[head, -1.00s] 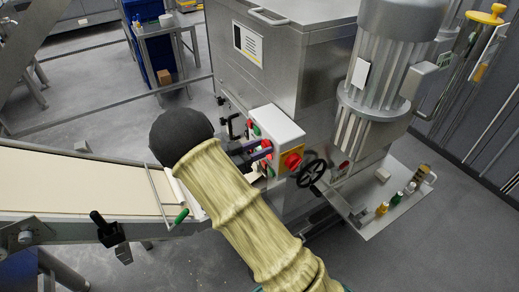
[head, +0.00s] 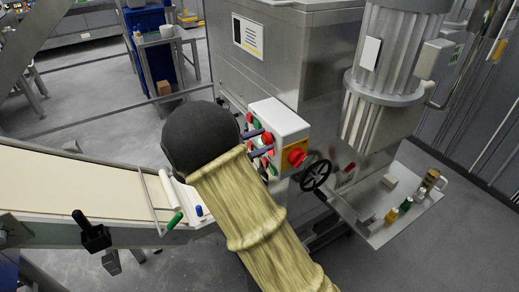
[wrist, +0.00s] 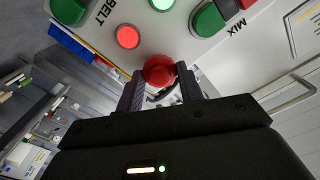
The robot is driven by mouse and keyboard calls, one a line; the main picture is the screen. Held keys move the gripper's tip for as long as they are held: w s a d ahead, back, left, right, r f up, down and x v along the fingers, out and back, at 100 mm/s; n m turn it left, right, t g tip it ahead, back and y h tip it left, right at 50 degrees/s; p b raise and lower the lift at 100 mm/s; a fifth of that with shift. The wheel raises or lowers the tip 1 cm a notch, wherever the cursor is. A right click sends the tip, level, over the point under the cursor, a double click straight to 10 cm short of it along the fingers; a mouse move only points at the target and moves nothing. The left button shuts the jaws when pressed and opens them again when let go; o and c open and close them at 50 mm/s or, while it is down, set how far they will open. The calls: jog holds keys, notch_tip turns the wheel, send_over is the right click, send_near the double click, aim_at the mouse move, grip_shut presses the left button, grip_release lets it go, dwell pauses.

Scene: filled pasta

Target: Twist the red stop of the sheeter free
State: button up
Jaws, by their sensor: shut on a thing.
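The red stop (wrist: 158,70) is a round red head at the edge of the white control panel (wrist: 205,50) in the wrist view. My gripper (wrist: 161,88) has one dark finger on each side of it and is shut on it. The fingers partly hide its sides and what lies behind it. In the head view the control box (head: 277,118) stands on the steel machine, and my dark wrist and pale sleeved arm cover part of its button face. Whether the stop is turned cannot be told.
Another red knob on a yellow plate (head: 294,157) sits on the box's right face, close to a black handwheel (head: 316,175). Green buttons (wrist: 208,20) and a lit red lamp (wrist: 127,37) are near my fingers. A pale conveyor belt (head: 80,185) runs on the left.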

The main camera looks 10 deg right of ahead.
jog(key=shift+m, duration=0.3)
jog(key=o, duration=1)
jog(key=shift+d, duration=0.1)
jog(key=b+v, duration=0.3)
jog(key=v, duration=1.4)
jog(key=shift+a+b, duration=0.25)
jog(key=shift+b, duration=0.1)
jog(key=shift+d, duration=0.1)
